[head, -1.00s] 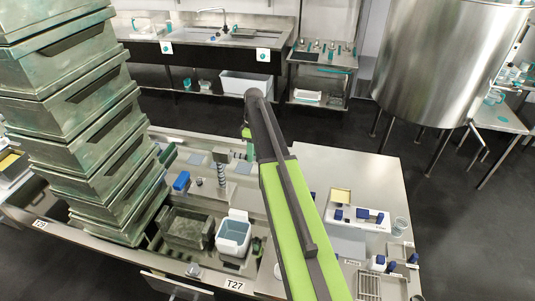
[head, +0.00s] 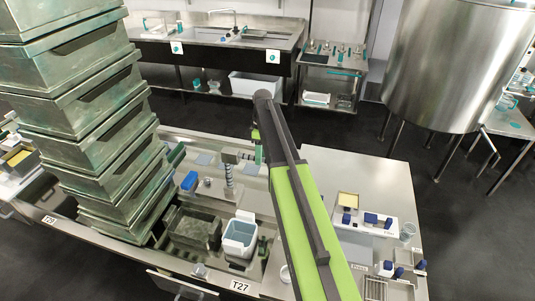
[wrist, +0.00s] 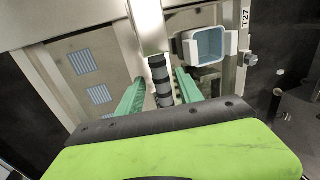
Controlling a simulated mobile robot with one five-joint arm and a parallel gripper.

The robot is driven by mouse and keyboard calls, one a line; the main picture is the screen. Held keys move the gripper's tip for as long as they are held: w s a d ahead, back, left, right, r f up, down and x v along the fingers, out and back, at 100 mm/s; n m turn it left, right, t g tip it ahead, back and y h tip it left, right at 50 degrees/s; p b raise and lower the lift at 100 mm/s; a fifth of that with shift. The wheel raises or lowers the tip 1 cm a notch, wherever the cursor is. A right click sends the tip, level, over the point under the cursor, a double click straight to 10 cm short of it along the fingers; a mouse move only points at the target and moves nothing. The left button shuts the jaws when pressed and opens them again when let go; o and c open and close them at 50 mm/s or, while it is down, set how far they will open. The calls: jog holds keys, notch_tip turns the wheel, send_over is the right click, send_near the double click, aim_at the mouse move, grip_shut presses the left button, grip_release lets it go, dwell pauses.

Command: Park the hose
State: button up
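A grey and black ribbed piece, which looks like the hose (head: 229,183), stands upright on the near bench in the head view, with a bend toward my arm at its top. In the wrist view a dark ribbed piece of the hose (wrist: 161,82) lies between the two teal fingers of my gripper (wrist: 161,72). The fingers are apart, with a gap visible on each side of the ribbed piece. In the head view my arm hides most of the gripper. The hose's parking place cannot be made out.
A tall stack of green-grey crates (head: 95,110) stands at the left of the bench. A pale blue-lined tub (head: 240,236) sits close to the hose, also in the wrist view (wrist: 206,46). A dark metal box (head: 194,228) is beside it. The steel tank (head: 450,70) stands behind right.

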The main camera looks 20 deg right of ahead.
notch_tip(320, 180, up, 17)
jog(key=w+d+p, duration=0.2)
jog(key=p, duration=1.5)
jog(key=shift+w, duration=0.35)
jog(key=shift+d, duration=0.1)
